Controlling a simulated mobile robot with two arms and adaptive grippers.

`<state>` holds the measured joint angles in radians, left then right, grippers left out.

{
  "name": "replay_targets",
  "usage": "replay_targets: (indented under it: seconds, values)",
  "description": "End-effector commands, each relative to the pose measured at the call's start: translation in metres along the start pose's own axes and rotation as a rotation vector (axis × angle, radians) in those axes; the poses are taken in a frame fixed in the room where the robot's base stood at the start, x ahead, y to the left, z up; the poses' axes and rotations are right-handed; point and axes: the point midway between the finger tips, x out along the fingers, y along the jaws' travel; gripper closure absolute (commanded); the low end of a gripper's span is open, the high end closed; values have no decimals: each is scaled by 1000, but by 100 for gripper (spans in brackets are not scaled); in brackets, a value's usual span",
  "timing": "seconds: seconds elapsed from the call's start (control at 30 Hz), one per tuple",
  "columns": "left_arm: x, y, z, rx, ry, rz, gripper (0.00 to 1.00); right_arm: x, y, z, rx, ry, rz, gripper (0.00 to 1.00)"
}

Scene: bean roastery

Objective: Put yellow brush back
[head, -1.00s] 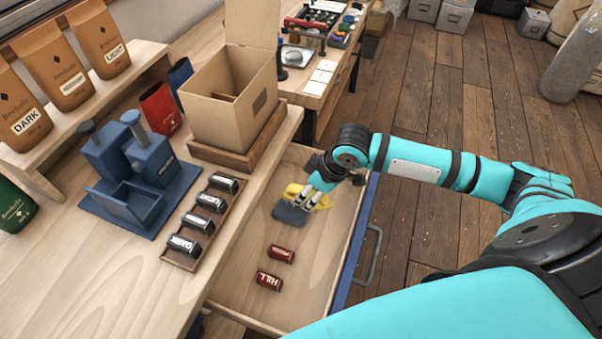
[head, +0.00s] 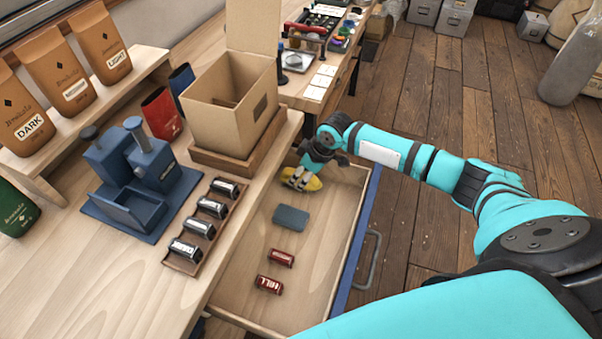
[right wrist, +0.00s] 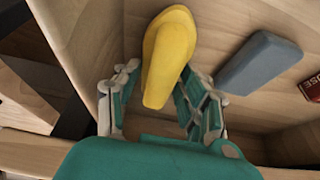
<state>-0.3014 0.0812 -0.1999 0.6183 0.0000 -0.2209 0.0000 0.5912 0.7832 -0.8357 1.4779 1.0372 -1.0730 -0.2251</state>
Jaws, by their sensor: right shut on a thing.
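The yellow brush (head: 314,184) is at the far end of the open drawer (head: 335,225). My right gripper (head: 299,179) is shut on it, reaching in over the drawer's far edge. In the right wrist view the brush (right wrist: 172,42) lies between the two fingers, its narrow end toward the palm. The gripper partly hides the brush in the head view. I cannot tell whether the brush touches the drawer floor. My left gripper is not in view.
A blue-grey block (head: 291,217) lies in the drawer near the brush. A cardboard box (head: 232,110) stands on the counter beside the drawer. Bare drawer floor surrounds the block and cans.

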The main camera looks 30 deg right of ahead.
Motion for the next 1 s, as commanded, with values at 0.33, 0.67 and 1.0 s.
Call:
replay_targets:
  seconds: [0.33,0.67,1.0]
  values:
    - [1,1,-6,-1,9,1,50,2,0,1,0,1,0,49]
    - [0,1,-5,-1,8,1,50,-5,1,-1,1,2,1,49]
    - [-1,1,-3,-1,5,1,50,-72,2,0,-1,2,4,49]
